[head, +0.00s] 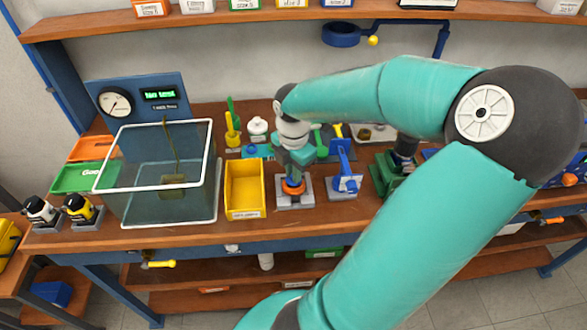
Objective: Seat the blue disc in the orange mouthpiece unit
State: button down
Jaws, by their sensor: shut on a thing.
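The orange mouthpiece unit (292,189) sits on a grey stand (294,202) near the front of the bench, right of the yellow bin. My gripper (294,175) points down straight over it, its tips very close to the orange part. My gripper is shut on the blue disc (293,181), of which only a small blue edge shows between the fingers and the orange unit. The fingers hide most of the disc, and I cannot tell whether it is seated or just above.
A yellow bin (245,191) stands close on the left, with a water tank (160,205) beyond it. A blue fixture (344,183) stands close on the right, then a green one (391,176). Small tools and parts lie behind. A narrow front strip of bench is clear.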

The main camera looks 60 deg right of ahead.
jog(key=shift+f, duration=0.45)
dwell(0.6)
jog(key=c, duration=0.9)
grip_release()
jog(key=shift+o, duration=0.2)
jog(key=shift+r, duration=4)
